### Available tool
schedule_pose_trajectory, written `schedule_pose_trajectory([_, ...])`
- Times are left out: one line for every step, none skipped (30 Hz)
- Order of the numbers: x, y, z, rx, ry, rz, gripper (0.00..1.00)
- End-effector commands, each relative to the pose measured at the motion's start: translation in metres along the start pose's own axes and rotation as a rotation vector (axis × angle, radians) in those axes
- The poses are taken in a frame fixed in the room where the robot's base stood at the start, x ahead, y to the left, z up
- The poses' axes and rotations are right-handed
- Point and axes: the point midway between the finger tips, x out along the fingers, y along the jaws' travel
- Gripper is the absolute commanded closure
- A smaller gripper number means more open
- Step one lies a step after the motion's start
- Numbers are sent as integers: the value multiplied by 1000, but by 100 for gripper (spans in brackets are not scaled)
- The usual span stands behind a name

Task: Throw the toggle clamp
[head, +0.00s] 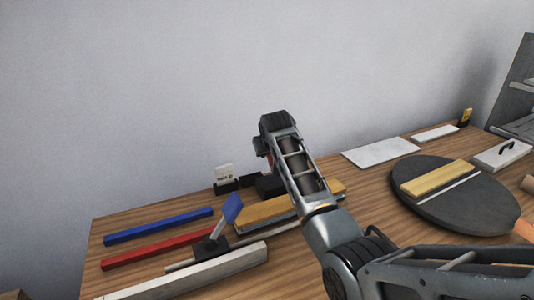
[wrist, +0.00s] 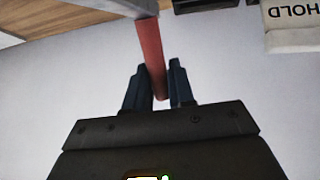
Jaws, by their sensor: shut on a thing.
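My gripper (wrist: 160,68) is shut on a red handle (wrist: 150,45) in the wrist view, with one dark finger on each side of it. The handle joins a grey metal piece (wrist: 115,5) at the top of that view. I take this to be the toggle clamp's lever. In the head view my arm hides most of the clamp; a dark block (head: 269,186) shows beside the arm, and a bit of red shows by my gripper (head: 264,148). The fingertips are not clear there.
A small sign (head: 224,171) stands left of the arm; it reads HOLD in the wrist view (wrist: 290,20). A tilted blue paddle (head: 232,208), blue bar (head: 158,226), red bar (head: 160,250) and pale beam (head: 190,275) lie left. A dark disc (head: 465,208) bears a yellow board (head: 438,177).

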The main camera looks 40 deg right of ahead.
Motion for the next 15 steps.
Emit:
schedule_pose_trajectory([-2,0,5,9,43,-1,100])
schedule_pose_trajectory([-4,0,6,14,70,-1,100])
schedule_pose_trajectory([-6,0,7,21,105,-1,100])
schedule_pose_trajectory([-7,1,8,26,132,-2,100])
schedule_pose_trajectory([-9,1,9,31,159,-2,100])
schedule_pose_trajectory([-11,1,11,37,192,-2,100])
schedule_pose_trajectory([-12,1,12,42,216,-3,100])
schedule_pose_trajectory([-14,2,13,46,241,-3,100])
schedule_pose_trajectory([-15,2,15,52,272,-3,100])
schedule_pose_trajectory([-17,3,16,57,294,-3,100])
schedule_pose_trajectory([-18,3,17,61,315,-3,100])
schedule_pose_trajectory([-19,3,18,67,342,-3,100])
schedule_pose_trajectory([-20,4,19,71,360,-3,100])
schedule_pose_trajectory([-22,4,20,75,379,-3,100])
schedule_pose_trajectory([-23,4,21,79,400,-4,100])
